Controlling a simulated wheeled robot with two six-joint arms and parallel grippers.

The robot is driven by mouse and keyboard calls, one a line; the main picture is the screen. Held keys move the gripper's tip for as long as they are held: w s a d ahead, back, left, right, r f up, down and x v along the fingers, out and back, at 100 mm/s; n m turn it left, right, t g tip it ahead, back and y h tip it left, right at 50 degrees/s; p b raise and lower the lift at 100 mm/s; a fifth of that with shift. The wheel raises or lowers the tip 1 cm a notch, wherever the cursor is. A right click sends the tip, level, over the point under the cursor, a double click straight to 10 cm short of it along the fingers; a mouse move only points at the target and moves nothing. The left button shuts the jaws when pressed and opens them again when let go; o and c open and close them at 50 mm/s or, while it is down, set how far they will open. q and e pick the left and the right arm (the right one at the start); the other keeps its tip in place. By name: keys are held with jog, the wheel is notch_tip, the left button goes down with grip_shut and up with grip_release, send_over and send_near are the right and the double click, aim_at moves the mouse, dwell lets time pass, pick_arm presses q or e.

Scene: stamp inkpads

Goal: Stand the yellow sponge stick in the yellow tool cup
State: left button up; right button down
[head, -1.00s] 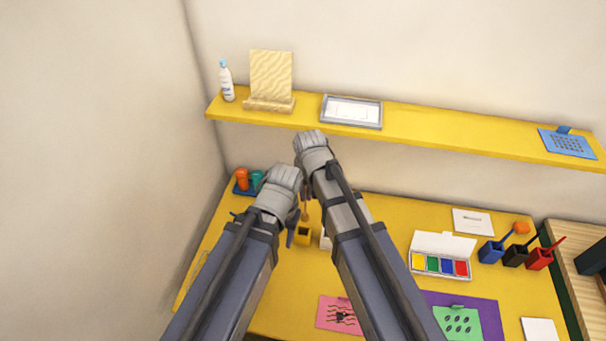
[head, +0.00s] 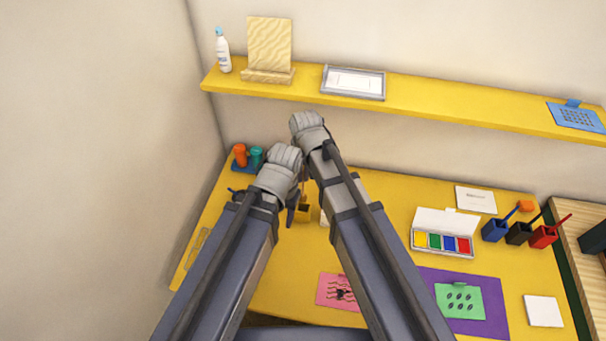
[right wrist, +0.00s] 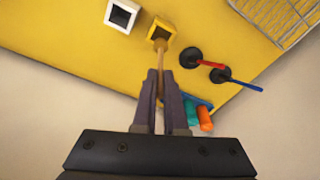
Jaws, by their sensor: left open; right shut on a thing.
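The yellow tool cup (head: 303,213) stands on the table, partly behind my left gripper. It also shows in the right wrist view (right wrist: 169,29) with its dark opening. My right gripper (right wrist: 161,88) is shut on the yellow sponge stick (right wrist: 160,62). The stick's far end overlaps the cup's opening; I cannot tell how deep it is inside. In the head view a bit of the stick (head: 304,190) shows above the cup, and my right fingertips are hidden. My left gripper (head: 292,211) is open and seemingly empty, just left of the cup.
A white cup (right wrist: 122,15) stands beside the yellow one. Two black-based tools with red (right wrist: 210,64) and blue (right wrist: 245,85) handles lie near it. Orange and teal items (head: 248,158) stand at the back left. A yellow shelf (head: 440,110) runs above the table.

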aim_at(303, 186)
jog(key=shift+f+b, duration=3.55)
jog(key=shift+f, duration=0.3)
jog(key=c, duration=0.9)
grip_release()
jog(key=shift+r, duration=0.1)
jog(key=r+p, duration=0.5)
jog(key=s+r+p, duration=0.1)
jog(key=r+p, duration=0.1)
jog(key=p, duration=0.1)
jog(key=shift+d+r, duration=0.1)
jog(key=shift+r, duration=0.25)
jog(key=shift+f, duration=0.1)
